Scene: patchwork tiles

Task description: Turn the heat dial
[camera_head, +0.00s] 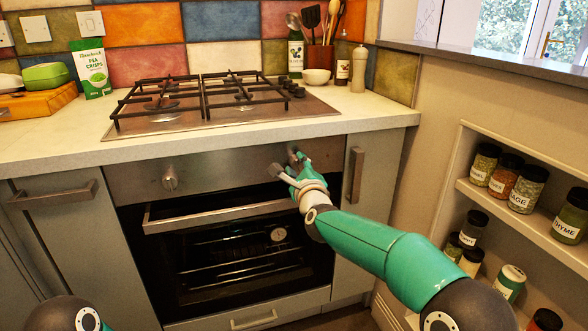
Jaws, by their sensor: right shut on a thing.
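The oven's steel control panel (222,172) carries two dials below the hob. The right dial (296,154) is mostly covered by my right gripper (287,167), which is shut on it. The left dial (169,180) is a plain silver knob, free and apart from the gripper. My right arm reaches in from the lower right. My left gripper is not in view; only part of my left arm shows at the bottom left. The dial's markings cannot be read.
The oven door handle (222,213) runs below the panel, under my right gripper. A cupboard handle (355,175) stands to the right. The gas hob (220,112) sits on the worktop above. A spice shelf (505,212) with several jars is close to my right arm.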

